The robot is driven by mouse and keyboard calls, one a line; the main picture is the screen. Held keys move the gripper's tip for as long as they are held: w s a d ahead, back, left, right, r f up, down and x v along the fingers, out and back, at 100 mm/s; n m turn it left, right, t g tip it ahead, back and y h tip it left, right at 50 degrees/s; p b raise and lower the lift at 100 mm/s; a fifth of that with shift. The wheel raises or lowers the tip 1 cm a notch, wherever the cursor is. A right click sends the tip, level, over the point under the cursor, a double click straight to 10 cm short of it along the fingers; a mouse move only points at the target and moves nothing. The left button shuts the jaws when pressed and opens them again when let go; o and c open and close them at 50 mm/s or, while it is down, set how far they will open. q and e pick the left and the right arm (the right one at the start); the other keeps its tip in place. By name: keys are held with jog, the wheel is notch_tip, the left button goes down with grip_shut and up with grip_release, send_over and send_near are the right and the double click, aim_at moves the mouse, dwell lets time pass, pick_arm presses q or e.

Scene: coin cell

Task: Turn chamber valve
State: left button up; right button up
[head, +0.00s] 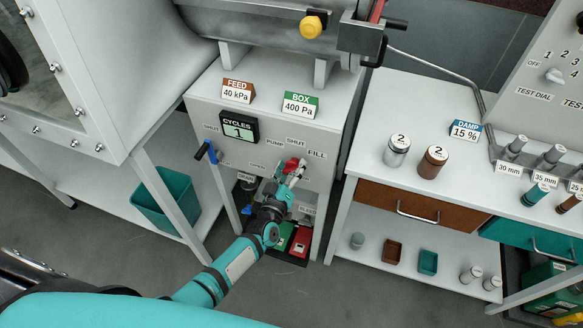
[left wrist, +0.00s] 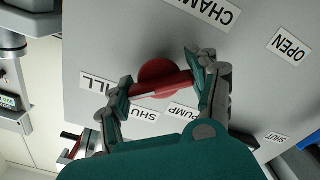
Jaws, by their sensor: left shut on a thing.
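The chamber valve is a red round knob with a bar handle (head: 291,165) on the front panel of the grey cabinet. In the left wrist view the red valve (left wrist: 158,72) sits among the labels CHAM..., FILL, SHUT and PUMP, with a white line along its bar. My left gripper (head: 288,172) is at the panel. Its two fingers (left wrist: 163,84) are shut on the bar from both ends. The bar lies nearly level in the wrist view, slightly tilted. The fingers hide the bar's ends. My right gripper is not in view.
A blue valve with a black lever (head: 211,151) is left of the red valve on the same panel. The CYCLES display (head: 239,128) reads 1. Red and green items (head: 302,241) stand below. A drawer bench (head: 376,110) stands right; a teal bin (head: 166,204) is left.

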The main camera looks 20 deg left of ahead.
pick_arm(q)
jog(key=shift+f, duration=0.15)
jog(key=o, duration=1.2)
jog(key=s, duration=1.2)
jog(key=shift+a, duration=0.2)
